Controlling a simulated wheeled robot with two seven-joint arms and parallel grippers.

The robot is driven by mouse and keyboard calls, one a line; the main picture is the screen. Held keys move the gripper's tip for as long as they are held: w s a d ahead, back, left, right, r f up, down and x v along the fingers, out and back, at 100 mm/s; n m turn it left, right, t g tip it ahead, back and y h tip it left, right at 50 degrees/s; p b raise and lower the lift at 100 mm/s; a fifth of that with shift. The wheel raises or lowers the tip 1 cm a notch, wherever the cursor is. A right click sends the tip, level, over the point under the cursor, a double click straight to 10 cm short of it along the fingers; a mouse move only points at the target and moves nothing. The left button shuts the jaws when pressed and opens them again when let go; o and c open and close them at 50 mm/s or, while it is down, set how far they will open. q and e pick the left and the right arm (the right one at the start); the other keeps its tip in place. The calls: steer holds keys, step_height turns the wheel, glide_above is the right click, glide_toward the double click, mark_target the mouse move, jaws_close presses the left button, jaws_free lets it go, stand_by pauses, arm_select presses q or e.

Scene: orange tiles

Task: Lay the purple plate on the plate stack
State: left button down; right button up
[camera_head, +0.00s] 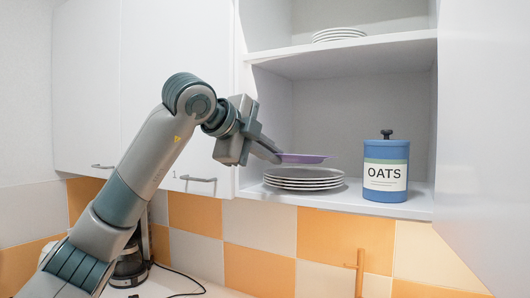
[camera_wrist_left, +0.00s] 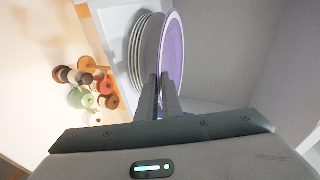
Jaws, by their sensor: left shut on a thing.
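The purple plate (camera_head: 302,158) is held level by its near edge, just above the plate stack (camera_head: 303,184), with a small gap in the head view. My left gripper (camera_head: 276,157) is shut on the plate's edge. In the left wrist view the purple plate (camera_wrist_left: 173,55) shows beside the white plate stack (camera_wrist_left: 143,50), with my fingertips (camera_wrist_left: 159,80) at its rim. The stack of white plates sits on the lower shelf of the open cabinet. My right gripper is not in view.
A blue oats canister (camera_head: 386,172) stands right of the stack on the same shelf. White plates (camera_head: 339,34) sit on the upper shelf (camera_head: 350,47). Closed cabinet doors are at left. A coffee maker (camera_head: 132,262) stands below. Small coloured items (camera_wrist_left: 90,88) show in the left wrist view.

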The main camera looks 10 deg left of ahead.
mark_target(283, 183)
arm_select(q)
steer(key=shift+w+d+f+p, duration=0.1)
steer(key=shift+w+d, duration=0.2)
steer(key=shift+w, duration=0.3)
steer(key=shift+w+d+f+p, duration=0.1)
steer(key=shift+w+d, duration=0.25)
steer(key=shift+w, duration=0.3)
steer(key=shift+w+d+f+p, duration=0.1)
steer(key=shift+w+d, duration=0.2)
steer(key=shift+w, duration=0.3)
steer(key=shift+w+d+f, duration=0.1)
steer(key=shift+w+f, duration=0.05)
steer(key=shift+w, duration=0.1)
steer(key=shift+f+b, duration=1.2)
steer(key=shift+b, duration=0.15)
steer(key=shift+s, duration=0.1)
steer(key=c, duration=1.9)
jaws_free()
steer(key=shift+o, duration=0.2)
steer(key=shift+f, duration=0.15)
steer(key=shift+s, duration=0.1)
